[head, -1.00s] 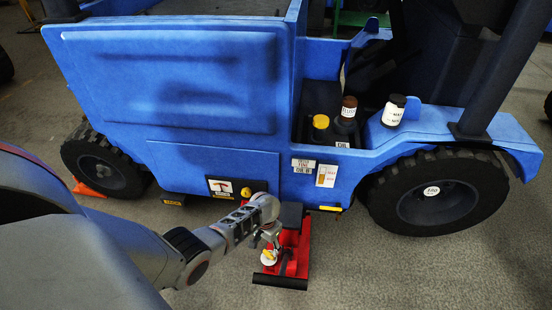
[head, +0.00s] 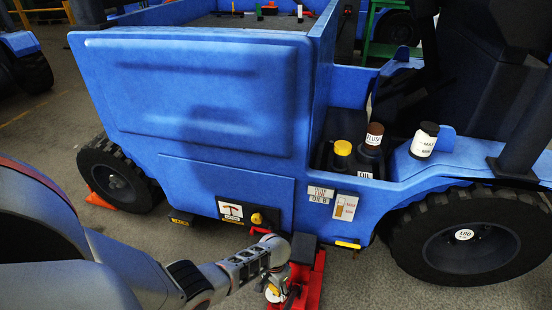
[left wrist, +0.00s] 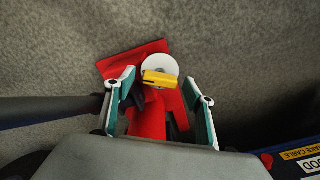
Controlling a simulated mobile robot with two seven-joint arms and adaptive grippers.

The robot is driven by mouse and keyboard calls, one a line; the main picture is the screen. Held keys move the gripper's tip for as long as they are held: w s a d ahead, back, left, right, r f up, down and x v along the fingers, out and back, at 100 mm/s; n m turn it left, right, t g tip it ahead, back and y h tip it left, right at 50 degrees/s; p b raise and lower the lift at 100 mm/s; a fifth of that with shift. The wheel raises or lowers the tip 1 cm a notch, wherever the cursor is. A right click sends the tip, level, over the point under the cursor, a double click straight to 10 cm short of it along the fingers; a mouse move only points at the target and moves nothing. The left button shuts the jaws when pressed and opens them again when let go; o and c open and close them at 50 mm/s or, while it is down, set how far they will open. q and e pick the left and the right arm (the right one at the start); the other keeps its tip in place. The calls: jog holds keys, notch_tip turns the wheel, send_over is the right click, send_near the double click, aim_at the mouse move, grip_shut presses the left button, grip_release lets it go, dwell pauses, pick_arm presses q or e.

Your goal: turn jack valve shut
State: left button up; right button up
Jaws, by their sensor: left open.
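A red jack (head: 314,283) stands on the floor against the side of the blue vehicle. Its valve, a white disc with a yellow bar handle (head: 273,290), also shows in the left wrist view, where the yellow bar (left wrist: 160,78) lies nearly crosswise over the disc. My left gripper (left wrist: 157,80) is open, with one finger on each side of the valve and visible gaps between the fingers and the yellow bar. In the head view the left gripper (head: 276,283) is over the valve and partly hides it. My right gripper is not in view.
The blue vehicle (head: 200,95) fills the back, with a yellow knob (head: 257,219) on its side above the jack. Bottles (head: 342,155) stand on its step. A black wheel (head: 470,240) is at right. An orange chock (head: 100,200) sits by the left wheel.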

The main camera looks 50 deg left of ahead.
pick_arm(q)
jog(key=c, duration=1.1)
jog(key=shift+m, duration=0.3)
jog(key=m, duration=0.5)
jog(key=shift+s+m+p, duration=0.1)
jog(key=shift+m+p, duration=0.2)
jog(key=shift+p, duration=0.05)
jog(key=m, duration=0.5)
jog(key=shift+a+f+m, duration=0.1)
jog(key=shift+m, duration=0.2)
jog(key=shift+s+m, duration=0.1)
jog(key=shift+m, duration=0.2)
jog(key=o, duration=1.1)
